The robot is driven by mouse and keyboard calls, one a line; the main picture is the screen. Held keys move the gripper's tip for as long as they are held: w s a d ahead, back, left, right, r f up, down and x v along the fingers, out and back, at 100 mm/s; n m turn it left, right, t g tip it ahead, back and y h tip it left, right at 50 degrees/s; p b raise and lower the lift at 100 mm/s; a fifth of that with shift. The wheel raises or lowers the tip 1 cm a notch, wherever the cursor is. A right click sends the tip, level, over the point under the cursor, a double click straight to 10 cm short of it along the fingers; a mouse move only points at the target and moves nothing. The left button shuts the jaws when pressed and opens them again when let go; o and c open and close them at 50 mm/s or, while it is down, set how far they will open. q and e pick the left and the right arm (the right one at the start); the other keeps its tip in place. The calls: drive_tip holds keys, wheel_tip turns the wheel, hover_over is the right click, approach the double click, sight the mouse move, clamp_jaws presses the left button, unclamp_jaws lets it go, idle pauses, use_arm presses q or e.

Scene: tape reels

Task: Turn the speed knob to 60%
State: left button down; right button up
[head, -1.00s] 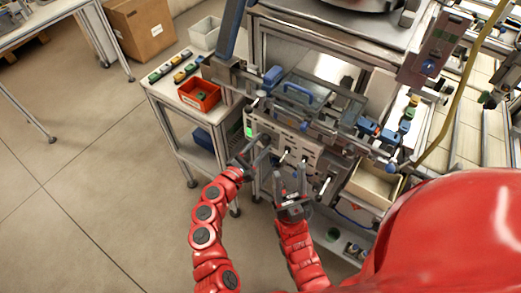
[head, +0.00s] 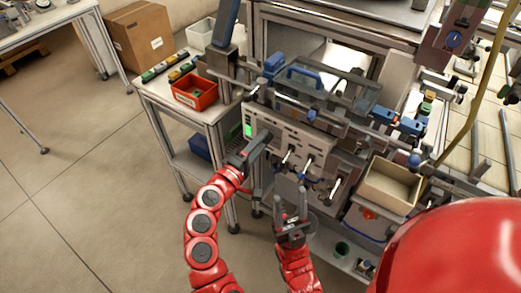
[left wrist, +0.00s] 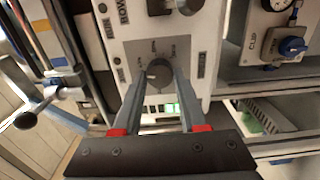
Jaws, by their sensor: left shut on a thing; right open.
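The speed knob (left wrist: 158,72) is a small round grey knob on a light panel with a printed dial around it. It sits between the fingertips of my left gripper (left wrist: 160,78), which is shut on it. Most of its sides are hidden by the fingers, and the dial marks are too small to read. In the head view my left gripper (head: 264,138) is at the left part of the control panel (head: 318,146), and it hides the knob there. My right gripper (head: 291,220) is open and empty, in front of and below the panel.
A lit green display (head: 248,130) is at the panel's left end. Several levers stick out of the panel's front, right of my left gripper. A red bin (head: 195,92) stands on the side table at left; a beige bin (head: 391,186) is at right. Open floor lies at left.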

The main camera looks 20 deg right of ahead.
use_arm(q)
drive_tip(key=shift+f+m+b, duration=0.15)
drive_tip(key=shift+m+b, duration=1.35)
drive_tip(key=shift+m, duration=0.1)
drive_tip(key=shift+c, duration=2.2)
unclamp_jaws()
drive_tip(key=shift+a, duration=0.1)
